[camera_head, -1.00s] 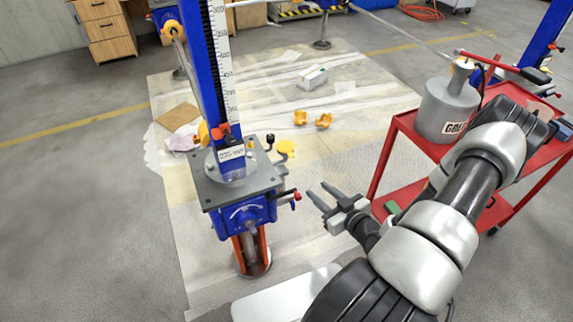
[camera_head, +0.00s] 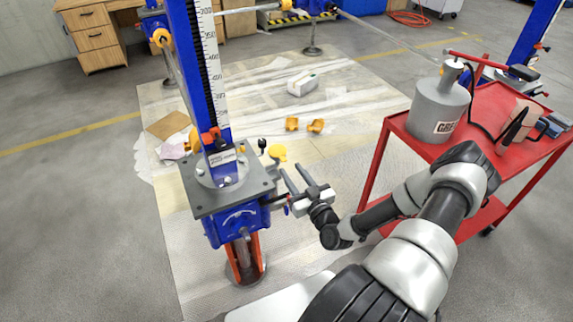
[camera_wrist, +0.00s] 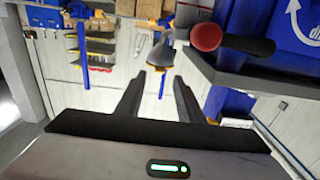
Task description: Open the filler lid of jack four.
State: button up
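The near jack has a blue column (camera_head: 196,70) with a ruler, a grey top plate (camera_head: 208,203) and a blue body (camera_head: 236,222). I cannot read its number. A yellow disc (camera_head: 277,153) and a small black knob (camera_head: 262,145) show at the plate's back right; I cannot tell which is the filler lid. My gripper (camera_head: 290,171) is open and empty just right of the plate. In the wrist view, a dark bell-shaped piece (camera_wrist: 160,52) shows between and beyond the open fingers (camera_wrist: 158,82). A red knob (camera_wrist: 207,37) on a black bar is to its right.
The red cart (camera_head: 400,125) with a grey grease can (camera_head: 437,108) stands to the right, close to my arm. Orange pieces (camera_head: 316,126) and a white box (camera_head: 303,83) lie on the floor sheeting.

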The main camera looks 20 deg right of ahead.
aim_at(285, 161)
jog(key=w, duration=0.5)
jog(key=shift+s+a, duration=0.1)
grip_shut()
